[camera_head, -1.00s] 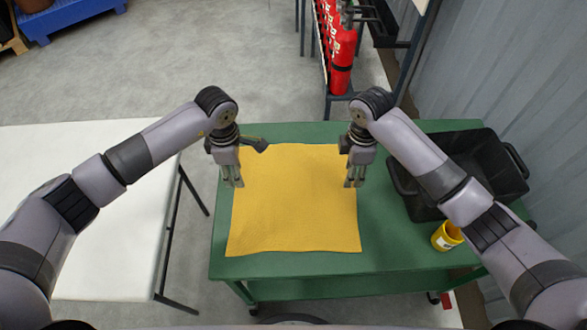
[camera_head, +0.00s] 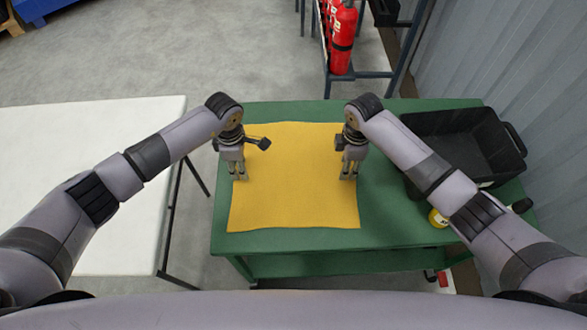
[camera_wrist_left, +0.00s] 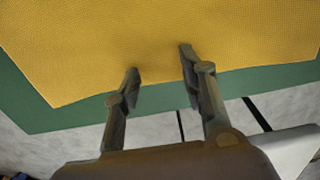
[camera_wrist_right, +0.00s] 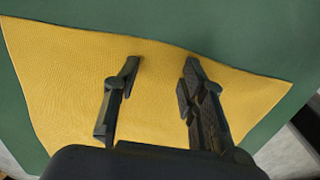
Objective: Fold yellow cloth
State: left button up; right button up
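The yellow cloth (camera_head: 293,195) lies spread flat on the green cart top, unfolded. My left gripper (camera_head: 240,178) is over the cloth's left edge, pointing down. In the left wrist view its two fingers (camera_wrist_left: 160,75) are apart with nothing between them but the view of the cloth (camera_wrist_left: 150,30). My right gripper (camera_head: 347,177) is over the cloth's right edge. In the right wrist view its fingers (camera_wrist_right: 160,72) are apart above the cloth (camera_wrist_right: 70,75). Whether the fingertips touch the cloth is hard to tell.
The green cart (camera_head: 385,215) has a black crate (camera_head: 410,190) at its right and a yellow container (camera_head: 437,218) in front of it, partly behind my right arm. A white table (camera_head: 100,230) stands at left.

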pick_arm(q)
jog(key=shift+f, duration=0.1)
pick_arm(e)
jog(key=shift+f, duration=0.1)
pick_arm(q)
jog(key=shift+f, duration=0.15)
pick_arm(e)
jog(key=shift+f, duration=0.2)
pick_arm(q)
jog(key=shift+c, duration=0.5)
pick_arm(e)
jog(key=shift+r, duration=0.15)
jog(key=shift+c, duration=0.5)
pick_arm(q)
grip_shut()
pick_arm(e)
grip_shut()
